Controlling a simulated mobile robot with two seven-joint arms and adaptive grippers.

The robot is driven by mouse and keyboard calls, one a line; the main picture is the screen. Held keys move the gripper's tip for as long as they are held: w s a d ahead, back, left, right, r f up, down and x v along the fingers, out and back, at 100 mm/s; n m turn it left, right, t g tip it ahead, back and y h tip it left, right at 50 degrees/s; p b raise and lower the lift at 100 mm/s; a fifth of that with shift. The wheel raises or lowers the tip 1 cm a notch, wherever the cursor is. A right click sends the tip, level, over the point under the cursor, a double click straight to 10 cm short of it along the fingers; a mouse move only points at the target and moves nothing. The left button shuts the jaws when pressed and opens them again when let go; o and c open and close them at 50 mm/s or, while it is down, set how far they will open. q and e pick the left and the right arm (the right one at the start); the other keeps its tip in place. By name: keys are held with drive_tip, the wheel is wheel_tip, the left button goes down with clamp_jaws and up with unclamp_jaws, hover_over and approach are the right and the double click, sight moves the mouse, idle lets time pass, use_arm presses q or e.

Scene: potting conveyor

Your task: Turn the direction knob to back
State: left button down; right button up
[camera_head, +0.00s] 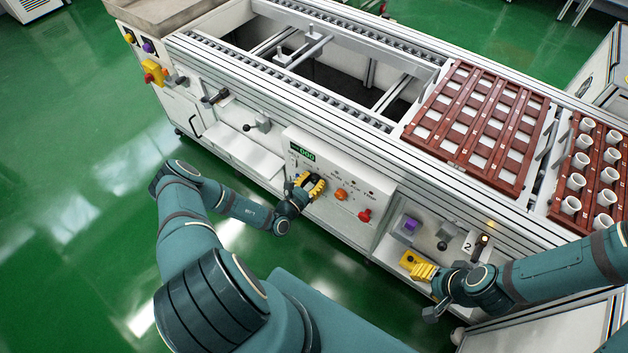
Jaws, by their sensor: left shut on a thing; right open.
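The white control panel (352,172) is on the front of the conveyor machine, with a small lit green display at its upper left. My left gripper (314,183), with yellow finger pads, is at the panel's left part and shut on a dark knob there. The gripper hides most of that knob, so I cannot read which way it points. An orange knob (341,194) and a red knob (364,215) are to the right of it on the panel.
A purple button (410,225), a black-handled lever (442,245) and a switch labelled 2 (483,241) are near my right gripper. A brown tray (478,124) lies on the conveyor; another tray holds several white pots (576,181). Green floor (70,200) is clear at left.

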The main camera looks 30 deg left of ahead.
use_arm(q)
drive_tip(key=n, duration=0.3)
drive_tip(key=shift+n, duration=0.4)
drive_tip(key=n, duration=0.3)
drive_tip(key=shift+n, duration=0.3)
drive_tip(key=n, duration=0.3)
drive_tip(key=shift+n+b, duration=0.4)
drive_tip(key=shift+n, duration=1.8)
drive_tip(key=c, duration=0.5)
unclamp_jaws()
